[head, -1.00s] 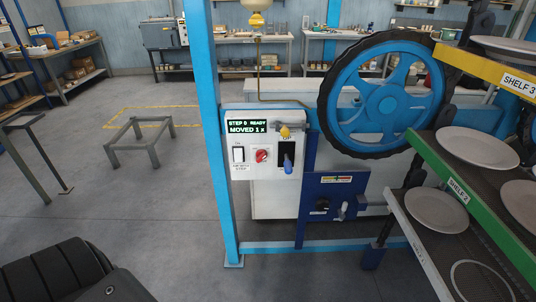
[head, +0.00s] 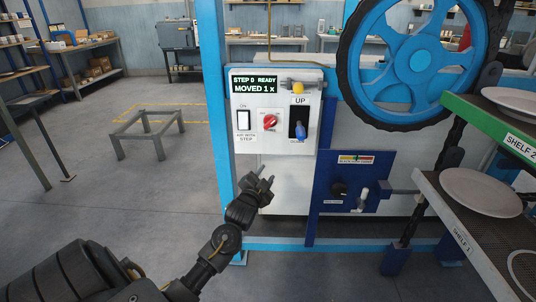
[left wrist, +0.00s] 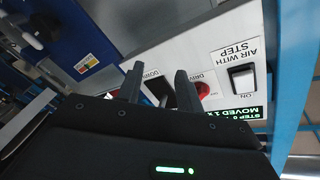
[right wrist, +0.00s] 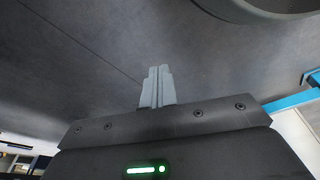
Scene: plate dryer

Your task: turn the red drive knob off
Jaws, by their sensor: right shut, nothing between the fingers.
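The red drive knob (head: 270,122) is on the white control panel (head: 248,158), between a white rocker switch (head: 243,120) and a blue lever (head: 300,132). In the left wrist view the knob (left wrist: 203,90) shows upside down, partly covered by a finger. My left gripper (head: 266,173) is below the knob, in front of the panel's lower edge. Its fingers (left wrist: 158,72) are apart with nothing between them. It does not appear to touch the knob. My right gripper (right wrist: 158,70) is shut and empty over bare floor, outside the head view.
The panel display (head: 254,84) reads "STEP 0 READY, MOVED 1 x". A blue box (head: 375,165) with a black knob and lever is at lower right. A blue wheel (head: 415,50) and plate shelves (head: 520,140) stand right. A blue post (head: 212,100) is left of the panel.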

